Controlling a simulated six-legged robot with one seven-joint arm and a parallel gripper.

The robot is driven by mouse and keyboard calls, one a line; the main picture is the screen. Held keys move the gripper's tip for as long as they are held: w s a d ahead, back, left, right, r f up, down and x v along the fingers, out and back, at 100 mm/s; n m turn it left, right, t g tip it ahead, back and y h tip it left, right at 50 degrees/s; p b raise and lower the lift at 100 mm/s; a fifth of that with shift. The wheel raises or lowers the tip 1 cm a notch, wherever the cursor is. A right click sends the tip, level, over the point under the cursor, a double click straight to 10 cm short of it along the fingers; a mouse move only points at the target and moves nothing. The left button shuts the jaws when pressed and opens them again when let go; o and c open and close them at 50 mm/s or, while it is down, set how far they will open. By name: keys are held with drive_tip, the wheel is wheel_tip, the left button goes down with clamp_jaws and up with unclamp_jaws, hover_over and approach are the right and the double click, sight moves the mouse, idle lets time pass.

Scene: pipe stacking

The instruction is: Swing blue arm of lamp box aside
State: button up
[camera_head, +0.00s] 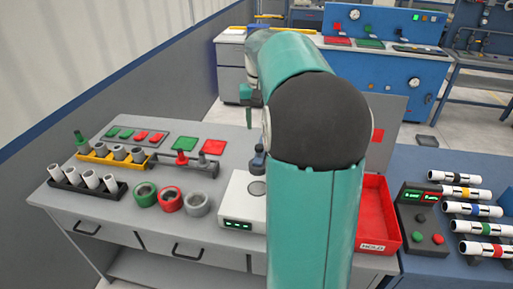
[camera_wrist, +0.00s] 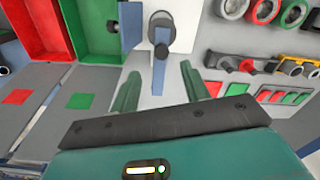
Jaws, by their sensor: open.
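The lamp box (camera_head: 240,205) is white with green lights on its front and a round spot on top, left of my arm in the head view. In the wrist view the white box (camera_wrist: 174,58) carries a round dark knob (camera_wrist: 162,27). A slim blue-grey bar (camera_wrist: 158,76) runs from under the knob toward my gripper. Another blue bar (camera_wrist: 130,24) with a dark end stands just left of the knob. I cannot tell how they join. My gripper (camera_wrist: 160,70) is open, its teal fingers either side of the slim bar's near end; contact is unclear.
A red tray (camera_head: 376,218) stands right of the box; a green tray (camera_wrist: 92,22) shows beside it in the wrist view. Rings (camera_head: 171,201), tube racks (camera_head: 88,187) and red and green pads lie left. A blue bench (camera_head: 425,263) with banded tubes is at right.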

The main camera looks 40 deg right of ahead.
wheel_tip(320, 180, down, 11)
drive_tip(key=shift+w+r, duration=0.1)
drive_tip(key=shift+r, duration=0.05)
clamp_jaws()
